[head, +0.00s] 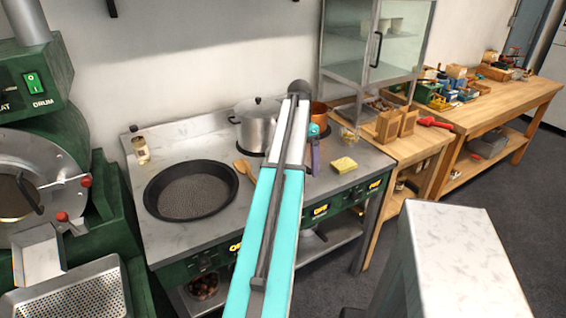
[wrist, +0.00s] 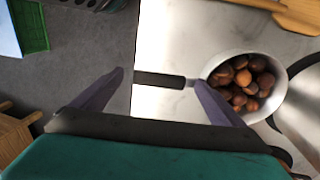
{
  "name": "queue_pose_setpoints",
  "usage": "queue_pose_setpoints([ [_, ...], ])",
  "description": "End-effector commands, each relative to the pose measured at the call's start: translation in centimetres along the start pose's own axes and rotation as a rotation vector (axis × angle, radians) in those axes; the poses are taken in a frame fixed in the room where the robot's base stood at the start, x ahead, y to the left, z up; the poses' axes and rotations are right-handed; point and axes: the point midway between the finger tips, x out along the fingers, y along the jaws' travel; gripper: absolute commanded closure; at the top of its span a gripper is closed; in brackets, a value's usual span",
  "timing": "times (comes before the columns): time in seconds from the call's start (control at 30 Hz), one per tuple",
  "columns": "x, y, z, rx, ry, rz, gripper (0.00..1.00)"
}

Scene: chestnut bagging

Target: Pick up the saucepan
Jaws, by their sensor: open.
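The saucepan (wrist: 275,62) shows in the wrist view as a small pale pan holding several brown chestnuts (wrist: 240,82). Its dark handle (wrist: 160,79) points left, towards the edge of a pale marbled surface. My gripper (wrist: 157,80) is open, with purple fingers. The handle lies lengthwise across the gap between them. The right fingertip overlaps the handle's base beside the pan in the picture; I cannot tell whether it touches. In the head view I cannot make out the saucepan; my arm covers part of the stove top.
A lidded steel pot (head: 256,125), a copper pot (head: 319,115), a wide dark pan (head: 190,190) and a yellow sponge (head: 344,165) stand on the stove top. A wooden item (wrist: 295,14) lies near the saucepan. A white-topped counter (head: 465,250) stands at right.

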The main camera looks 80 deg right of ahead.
Motion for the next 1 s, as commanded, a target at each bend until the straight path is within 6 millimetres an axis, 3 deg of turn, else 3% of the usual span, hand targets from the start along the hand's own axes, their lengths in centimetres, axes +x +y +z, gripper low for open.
queue_pose_setpoints([
  [0.13,-0.02,0.01,-0.01,0.000,0.000,0.000,0.07],
  [0.4,0.01,0.02,-0.02,0.000,0.000,0.000,0.53],
  [0.47,0.03,0.01,-0.01,0.000,0.000,0.000,0.60],
  [1.0,-0.50,-0.01,-0.01,-0.001,0.000,-0.002,0.60],
])
